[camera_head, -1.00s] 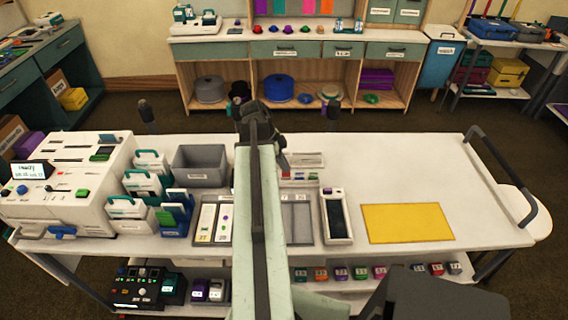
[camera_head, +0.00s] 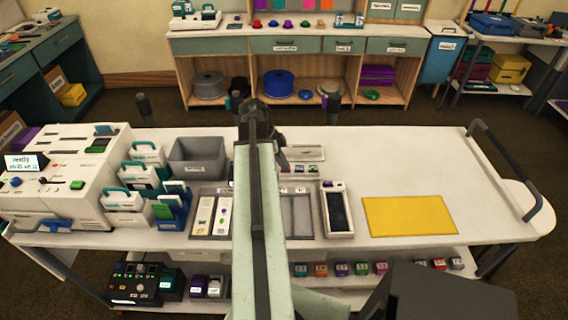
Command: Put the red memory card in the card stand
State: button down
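My gripper (camera_head: 268,138) is at the far end of my arm, over the back middle of the white table. Its fingers are mostly hidden behind my own arm, so I cannot tell whether they are open or shut or hold anything. I cannot make out a red memory card in the current view. I cannot tell for sure which item is the card stand. A low white tray-like piece (camera_head: 305,153) lies just right of my gripper. White holders with teal and blue pieces (camera_head: 172,212) stand on the left of the table.
A white machine (camera_head: 60,165) fills the table's left end. A grey bin (camera_head: 198,170) stands left of my arm. A dark-centred white tray (camera_head: 337,212) and a yellow mat (camera_head: 408,216) lie to the right. The table's back right is clear.

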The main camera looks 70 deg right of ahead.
jog(key=c, duration=1.5)
grip_release()
jog(key=shift+c, duration=0.2)
jog(key=p+v, duration=0.7)
jog(key=shift+r, duration=0.35)
jog(key=shift+w, duration=0.15)
